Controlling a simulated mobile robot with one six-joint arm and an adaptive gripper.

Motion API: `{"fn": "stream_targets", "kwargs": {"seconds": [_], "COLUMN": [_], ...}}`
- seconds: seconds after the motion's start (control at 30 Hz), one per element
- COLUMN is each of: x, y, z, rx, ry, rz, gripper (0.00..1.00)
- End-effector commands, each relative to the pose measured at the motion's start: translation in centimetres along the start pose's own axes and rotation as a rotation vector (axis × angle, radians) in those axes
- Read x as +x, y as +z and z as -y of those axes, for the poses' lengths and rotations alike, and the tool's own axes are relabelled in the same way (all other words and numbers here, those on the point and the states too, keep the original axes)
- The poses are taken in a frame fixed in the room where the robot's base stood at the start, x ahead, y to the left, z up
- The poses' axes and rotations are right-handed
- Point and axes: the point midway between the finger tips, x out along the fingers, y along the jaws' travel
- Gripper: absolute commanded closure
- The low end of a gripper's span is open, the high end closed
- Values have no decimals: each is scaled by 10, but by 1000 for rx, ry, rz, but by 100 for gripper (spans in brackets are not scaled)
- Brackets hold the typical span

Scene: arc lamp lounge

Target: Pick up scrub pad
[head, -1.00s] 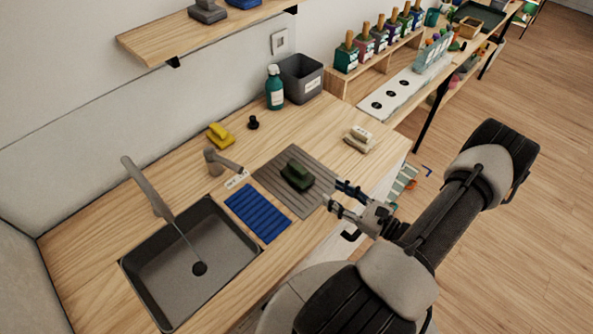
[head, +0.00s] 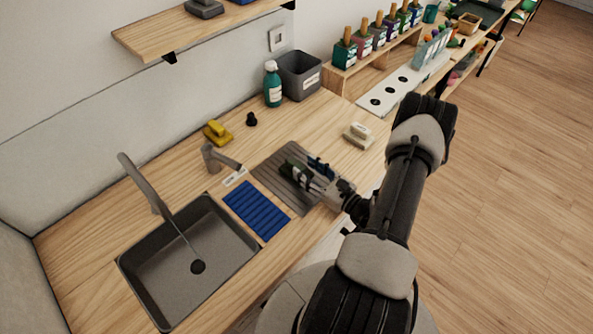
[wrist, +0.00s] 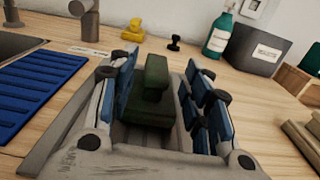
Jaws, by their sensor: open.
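The scrub pad (wrist: 150,92) is a dark green block with a raised grip, lying on the grey ribbed drying mat (head: 268,176). In the wrist view it stands between the two blue-lined fingers of my gripper (wrist: 160,105), with a gap visible on the right side. In the head view my gripper (head: 308,172) is low over the mat and hides most of the pad. My gripper is open, one finger on each side of the pad. I cannot tell whether the left finger touches it.
A blue ribbed mat (head: 256,210) and a sink (head: 150,278) lie to the left. A yellow scrubber (head: 216,133), a black stopper (head: 251,119), a teal bottle (head: 272,88) and a grey bin (head: 315,84) stand behind. A beige brush (head: 358,136) is at the right.

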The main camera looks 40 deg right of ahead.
Motion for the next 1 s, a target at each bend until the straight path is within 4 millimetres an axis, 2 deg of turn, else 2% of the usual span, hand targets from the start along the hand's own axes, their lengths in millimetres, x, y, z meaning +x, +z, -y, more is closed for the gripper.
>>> {"fn": "stream_targets", "kwargs": {"seconds": [0.2, 0.3, 0.57, 1.0], "x": [34, 44, 46, 46], "y": [-1, -1, 0, -1], "z": [-4, -3, -3, -3], "rx": [-3, -2, 0, 0], "ry": [6, 4, 2, 2], "rz": [1, 1, 0, 0], "gripper": [55, 55, 55, 84]}}
